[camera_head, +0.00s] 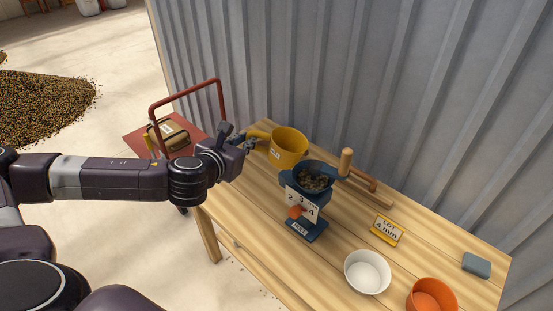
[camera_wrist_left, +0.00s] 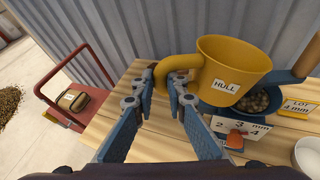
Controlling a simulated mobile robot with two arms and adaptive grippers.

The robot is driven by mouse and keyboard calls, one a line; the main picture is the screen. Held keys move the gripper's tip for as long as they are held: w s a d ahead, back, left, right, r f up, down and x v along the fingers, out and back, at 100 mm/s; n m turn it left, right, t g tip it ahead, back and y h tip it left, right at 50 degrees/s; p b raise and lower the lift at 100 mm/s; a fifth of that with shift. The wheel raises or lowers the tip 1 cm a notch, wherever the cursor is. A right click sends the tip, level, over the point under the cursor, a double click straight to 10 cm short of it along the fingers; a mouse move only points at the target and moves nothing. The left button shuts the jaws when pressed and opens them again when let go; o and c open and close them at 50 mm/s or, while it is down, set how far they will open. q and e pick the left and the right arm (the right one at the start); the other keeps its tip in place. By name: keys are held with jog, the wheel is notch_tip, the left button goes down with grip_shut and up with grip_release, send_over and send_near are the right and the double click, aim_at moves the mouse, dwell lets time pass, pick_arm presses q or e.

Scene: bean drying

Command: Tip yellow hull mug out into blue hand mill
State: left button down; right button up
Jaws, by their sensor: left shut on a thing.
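The yellow mug (camera_head: 288,150) with a HULL label is about upright, its mouth facing up, behind and left of the blue hand mill (camera_head: 303,229). My left gripper (camera_head: 251,143) is shut on the mug's handle. The left wrist view shows the fingers (camera_wrist_left: 164,88) on either side of that handle, with the mug (camera_wrist_left: 232,68) to their right. I cannot tell whether the mug's base is off the table. The mill's hopper holds brownish beans; the hopper (camera_wrist_left: 262,102) is partly hidden by the mug in the wrist view. My right gripper is not in view.
On the wooden table (camera_head: 240,222) stand a white bowl (camera_head: 367,272), an orange bowl (camera_head: 432,294), a yellow LOT 4 mm sign (camera_head: 387,231) and a grey-blue block (camera_head: 477,265). A corrugated wall (camera_head: 400,90) rises behind. A red cart (camera_head: 150,140) stands left of the table.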

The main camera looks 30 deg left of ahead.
pick_arm(q)
jog(key=shift+d+r, duration=0.1)
jog(key=shift+r, duration=0.05)
notch_tip(320, 180, down, 4)
jog(key=n+t+h+b, duration=0.1)
jog(key=n+b, duration=0.1)
jog(key=b, duration=0.5)
jog(key=shift+r, duration=0.2)
jog(key=shift+f, duration=0.1)
jog(key=s+r, duration=0.1)
jog(key=s+d+r+p, duration=0.1)
jog(key=s, duration=0.3)
jog(key=shift+d+r, duration=0.15)
jog(key=shift+r, duration=0.25)
jog(key=shift+w, duration=0.1)
dwell(0.3)
